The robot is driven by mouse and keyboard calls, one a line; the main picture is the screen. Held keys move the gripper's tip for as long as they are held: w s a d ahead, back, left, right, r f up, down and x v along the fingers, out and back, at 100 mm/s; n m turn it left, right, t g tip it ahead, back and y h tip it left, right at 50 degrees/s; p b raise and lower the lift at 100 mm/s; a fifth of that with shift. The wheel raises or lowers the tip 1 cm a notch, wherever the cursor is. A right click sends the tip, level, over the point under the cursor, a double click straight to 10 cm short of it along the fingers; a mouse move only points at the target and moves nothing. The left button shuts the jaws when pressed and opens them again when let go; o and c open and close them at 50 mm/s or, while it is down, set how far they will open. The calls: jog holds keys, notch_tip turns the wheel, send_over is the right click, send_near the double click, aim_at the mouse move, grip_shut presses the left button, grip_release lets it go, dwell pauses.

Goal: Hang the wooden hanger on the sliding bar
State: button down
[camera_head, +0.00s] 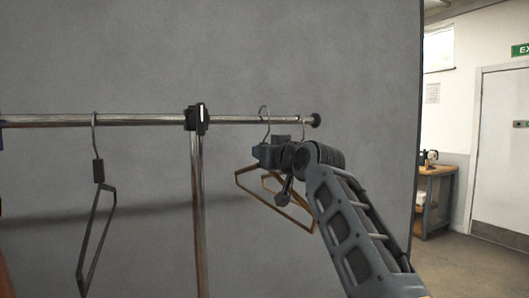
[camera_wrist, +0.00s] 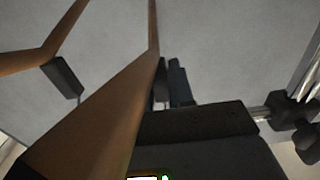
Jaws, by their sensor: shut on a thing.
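The wooden hanger (camera_head: 272,207) is in my gripper (camera_head: 267,153) in the head view, its brown frame hanging tilted below the jaws. A metal hook (camera_head: 264,112) rises above my gripper at the bar; I cannot tell whether it rests over the bar or stands in front of it. The chrome sliding bar (camera_head: 255,119) runs right from a black clamp (camera_head: 198,117) to a round black end cap (camera_head: 316,120). In the wrist view the hanger's wood (camera_wrist: 105,105) is large and close. My gripper is shut on it; the grip itself is partly hidden.
A dark hanger (camera_head: 97,215) hangs on the rail left of the upright post (camera_head: 199,220). A second thin hook (camera_head: 304,131) shows near the end cap, its lower part hidden by my arm. A grey backdrop (camera_head: 370,60) stands behind. Open floor lies at right.

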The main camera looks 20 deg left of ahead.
jog(key=shift+f+b, duration=0.6)
jog(key=shift+f, duration=0.3)
jog(key=c, duration=0.9)
grip_release()
